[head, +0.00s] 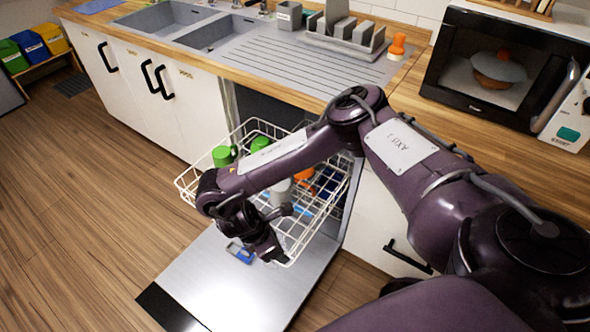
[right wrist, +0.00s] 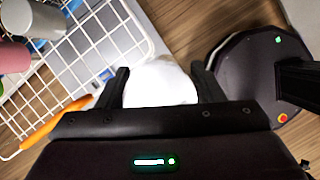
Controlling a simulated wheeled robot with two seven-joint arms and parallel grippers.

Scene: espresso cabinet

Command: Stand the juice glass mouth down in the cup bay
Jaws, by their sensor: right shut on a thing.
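In the right wrist view, a whitish rounded thing (right wrist: 160,84), likely the juice glass, sits between the two fingers of my right gripper (right wrist: 160,78). The gripper is shut on it; I cannot tell which way its mouth faces. In the head view my right gripper (head: 268,252) is low at the front of the white wire rack (head: 190,182), and the held thing is hidden there. The rack also shows in the right wrist view (right wrist: 100,40), left of the gripper. Which part of it is the cup bay I cannot tell. My left gripper is out of view.
The rack holds green cups (head: 223,156), an orange thing (head: 304,174), and blue things (head: 328,182). The dishwasher door (head: 225,285) lies open below, with a small blue item (head: 240,251) on it. Sink counter and microwave (head: 500,70) stand behind.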

